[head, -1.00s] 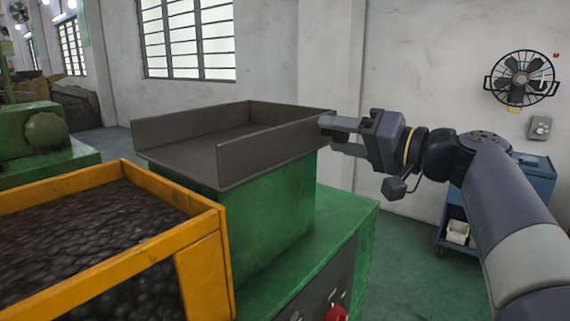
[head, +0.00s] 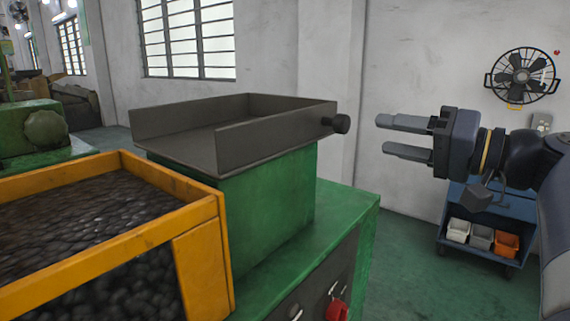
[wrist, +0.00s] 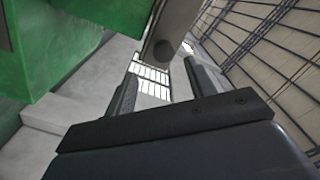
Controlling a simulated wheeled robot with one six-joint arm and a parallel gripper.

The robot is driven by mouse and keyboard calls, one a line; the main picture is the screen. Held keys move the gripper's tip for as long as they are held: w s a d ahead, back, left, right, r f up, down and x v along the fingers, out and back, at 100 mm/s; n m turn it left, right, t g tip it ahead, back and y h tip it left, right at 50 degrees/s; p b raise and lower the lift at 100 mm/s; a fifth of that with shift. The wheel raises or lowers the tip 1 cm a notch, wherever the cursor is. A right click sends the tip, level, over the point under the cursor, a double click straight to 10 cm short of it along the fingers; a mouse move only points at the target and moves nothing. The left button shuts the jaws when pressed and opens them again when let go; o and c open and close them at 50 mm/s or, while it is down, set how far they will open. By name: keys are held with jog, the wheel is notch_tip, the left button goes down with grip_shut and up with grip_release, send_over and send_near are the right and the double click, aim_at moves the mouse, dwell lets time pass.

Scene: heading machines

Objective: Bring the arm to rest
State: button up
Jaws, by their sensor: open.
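My gripper (head: 392,136) is at the right in the head view, with its two fingers apart and nothing between them. It points left toward a dark round knob (head: 341,123) on the right end of a grey metal tray (head: 265,133). A clear gap separates the fingertips from the knob. In the wrist view my gripper (wrist: 160,85) shows its two fingers spread, and the knob (wrist: 164,49) appears beyond, between them. The tray sits on a green machine (head: 275,205).
A yellow-framed bin (head: 205,235) of dark pieces stands at the left front. A red knob (head: 337,310) is on the machine's front panel. A blue cart (head: 490,212) with small bins stands behind my arm, near the wall. A wall fan (head: 522,75) hangs at the upper right.

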aim_at(346, 118)
jog(key=p+x, duration=0.2)
jog(key=x, duration=0.7)
jog(key=shift+w+a+r, duration=0.15)
jog(key=shift+w+a, duration=0.05)
jog(key=shift+a, duration=0.15)
jog(key=shift+d+r+n+p, duration=0.1)
jog(key=shift+r+n+p, duration=0.2)
jog(key=shift+r+p, duration=0.25)
jog(key=shift+s+r, duration=0.2)
jog(key=shift+r, duration=0.1)
jog(key=shift+s+f, duration=0.1)
